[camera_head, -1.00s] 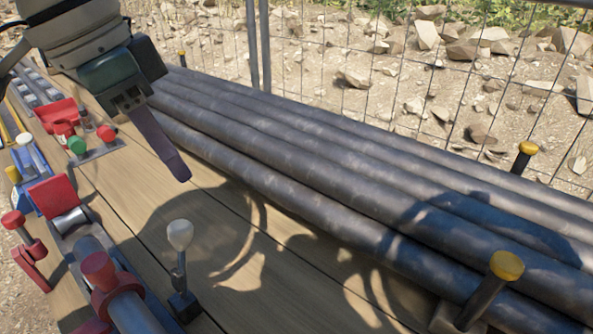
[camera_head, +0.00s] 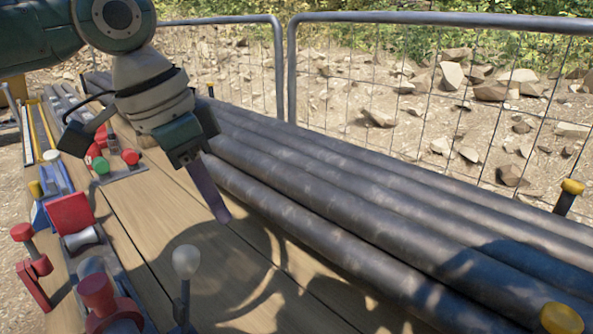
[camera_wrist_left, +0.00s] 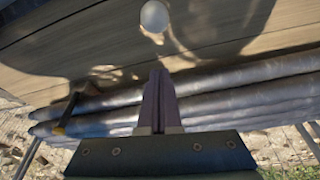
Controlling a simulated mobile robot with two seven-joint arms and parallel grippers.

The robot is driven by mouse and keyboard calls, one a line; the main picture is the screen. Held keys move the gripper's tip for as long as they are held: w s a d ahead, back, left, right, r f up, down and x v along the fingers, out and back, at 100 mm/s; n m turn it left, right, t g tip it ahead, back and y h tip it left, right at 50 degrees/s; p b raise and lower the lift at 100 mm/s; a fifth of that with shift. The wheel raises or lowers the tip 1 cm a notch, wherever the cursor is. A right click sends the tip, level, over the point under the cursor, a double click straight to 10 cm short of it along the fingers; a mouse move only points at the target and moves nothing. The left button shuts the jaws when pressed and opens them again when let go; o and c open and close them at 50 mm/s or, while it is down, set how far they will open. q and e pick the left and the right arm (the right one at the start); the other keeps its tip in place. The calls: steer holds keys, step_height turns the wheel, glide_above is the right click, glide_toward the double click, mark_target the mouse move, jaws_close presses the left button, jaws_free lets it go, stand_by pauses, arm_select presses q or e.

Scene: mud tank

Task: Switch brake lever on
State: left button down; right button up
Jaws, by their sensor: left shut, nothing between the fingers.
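A lever with a white ball knob (camera_head: 186,262) stands upright on the wooden table (camera_head: 160,225), near the bottom of the head view. Its base is cut off by the picture edge. The knob also shows in the left wrist view (camera_wrist_left: 154,16), at the top, beyond the fingertips. My left gripper (camera_head: 222,214) points down above the table, up and to the right of the knob in the head view. Its dark fingers (camera_wrist_left: 158,76) are shut with nothing between them and stand apart from the lever. My right gripper is not in view.
Several long dark pipes (camera_head: 330,215) lie along the right of the table, close to my left gripper. Red clamps (camera_head: 70,213) and red and green buttons (camera_head: 101,166) are at the left. A yellow-capped post (camera_head: 560,318) stands at the lower right. A mesh fence (camera_head: 400,120) runs behind.

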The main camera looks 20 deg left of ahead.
arm_select(q)
steer(key=shift+s+a+f+p, duration=0.15)
steer(key=shift+s+a+f, duration=0.15)
steer(key=shift+f, duration=0.5)
steer(key=shift+s+a+f+p, duration=0.15)
steer(key=shift+s+f, duration=0.25)
steer(key=shift+f, duration=0.45)
steer(key=shift+s+a+f+p, duration=0.15)
steer(key=shift+s+a+f, duration=0.15)
steer(key=shift+f, duration=0.5)
steer(key=shift+d, duration=0.1)
